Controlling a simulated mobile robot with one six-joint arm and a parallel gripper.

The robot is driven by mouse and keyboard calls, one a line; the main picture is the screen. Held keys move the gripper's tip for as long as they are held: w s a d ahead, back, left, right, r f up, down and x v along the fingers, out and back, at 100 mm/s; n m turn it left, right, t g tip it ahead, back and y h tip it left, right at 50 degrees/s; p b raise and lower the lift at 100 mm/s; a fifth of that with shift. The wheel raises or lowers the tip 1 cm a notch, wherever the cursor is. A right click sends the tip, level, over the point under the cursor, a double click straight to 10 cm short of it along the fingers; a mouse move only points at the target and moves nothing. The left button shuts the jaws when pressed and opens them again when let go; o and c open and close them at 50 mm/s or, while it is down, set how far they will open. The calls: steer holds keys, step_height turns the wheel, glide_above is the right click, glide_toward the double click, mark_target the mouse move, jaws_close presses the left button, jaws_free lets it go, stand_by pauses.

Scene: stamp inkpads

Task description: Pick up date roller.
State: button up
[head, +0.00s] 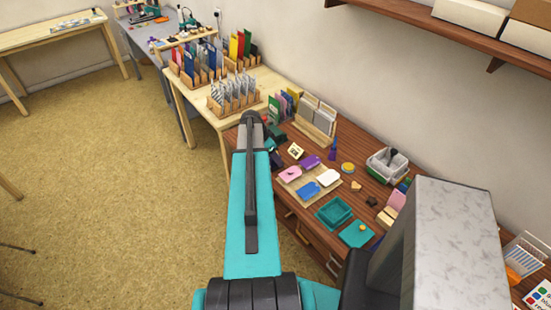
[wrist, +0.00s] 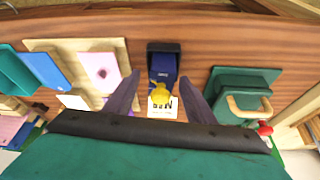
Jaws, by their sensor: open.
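The date roller (wrist: 163,65) appears to be the dark blue and black stamper with a yellow knob at the middle of the wrist view. It stands on the wooden desk near the edge at the top of that view. My gripper (wrist: 160,98) is open, with one dark finger to each side of the date roller and a gap on both sides. The fingers are not seen touching it. In the head view my arm hides most of that spot; a dark blue bit shows beside the arm's end.
In the wrist view a green box with a wooden handle (wrist: 238,88) stands close to the right. A pink pad (wrist: 103,70) and a blue pad (wrist: 45,68) lie on a board to the left. A small printed card (wrist: 172,109) lies by the roller.

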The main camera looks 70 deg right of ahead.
steer(key=shift+s+d+f, duration=0.1)
steer(key=shift+f, duration=0.25)
stand_by(0.3)
jaws_close()
steer(key=shift+r, duration=0.15)
stand_by(0.3)
steer(key=shift+r+b, duration=1.15)
steer(key=shift+r, duration=0.4)
steer(key=w+a+b, duration=0.2)
steer(key=a, duration=0.5)
steer(key=w+a+r+b, duration=0.1)
steer(key=w+a+b, duration=0.1)
steer(key=a, duration=0.6)
steer(key=shift+a+r+b, duration=0.25)
steer(key=shift+r+b, duration=0.05)
steer(key=shift+b, duration=0.3)
